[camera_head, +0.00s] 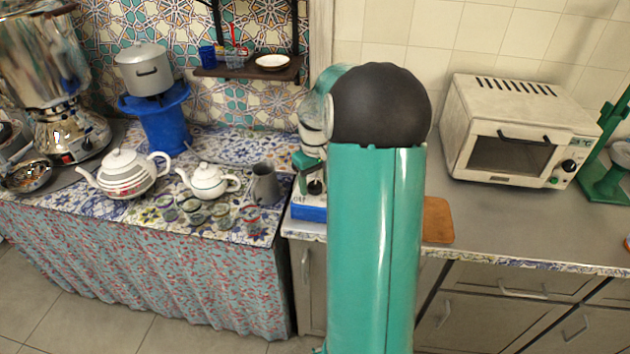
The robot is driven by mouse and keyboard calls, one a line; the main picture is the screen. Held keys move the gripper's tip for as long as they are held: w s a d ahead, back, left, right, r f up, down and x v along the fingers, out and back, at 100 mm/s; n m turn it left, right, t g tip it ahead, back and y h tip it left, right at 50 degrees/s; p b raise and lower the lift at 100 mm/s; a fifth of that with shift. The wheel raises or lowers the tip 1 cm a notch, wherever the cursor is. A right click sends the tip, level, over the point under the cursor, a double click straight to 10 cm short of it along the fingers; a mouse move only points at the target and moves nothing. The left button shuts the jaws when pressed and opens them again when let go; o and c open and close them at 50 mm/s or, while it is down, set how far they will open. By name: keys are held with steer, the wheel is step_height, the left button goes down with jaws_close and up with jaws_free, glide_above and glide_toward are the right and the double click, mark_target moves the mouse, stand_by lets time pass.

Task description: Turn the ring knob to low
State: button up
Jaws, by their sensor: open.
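I cannot pick out a knob marked as the ring knob. The samovar (47,75) stands at the far left, with a small red light or switch (66,158) and a dark knob-like part low on its base. A blue burner stand (160,118) behind the teapots carries a lidded grey pot (144,70); no knob shows clearly on it. The toaster oven (505,130) at right has knobs (568,166) on its front. My green arm with its dark round joint fills the middle. My gripper's fingers do not show; the arm hides what is behind it.
A large white teapot (125,175), a smaller teapot (207,181), a grey jug (265,185) and several small glasses crowd the tiled left counter. A wall shelf (247,70) hangs above. A blue object (309,208) and a brown board (437,220) flank my arm.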

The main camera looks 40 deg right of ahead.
steer(key=c, duration=1)
steer(key=shift+m, duration=0.3)
steer(key=m, duration=0.4)
steer(key=shift+w, duration=0.1)
steer(key=shift+m, duration=2.1)
steer(key=o, duration=1)
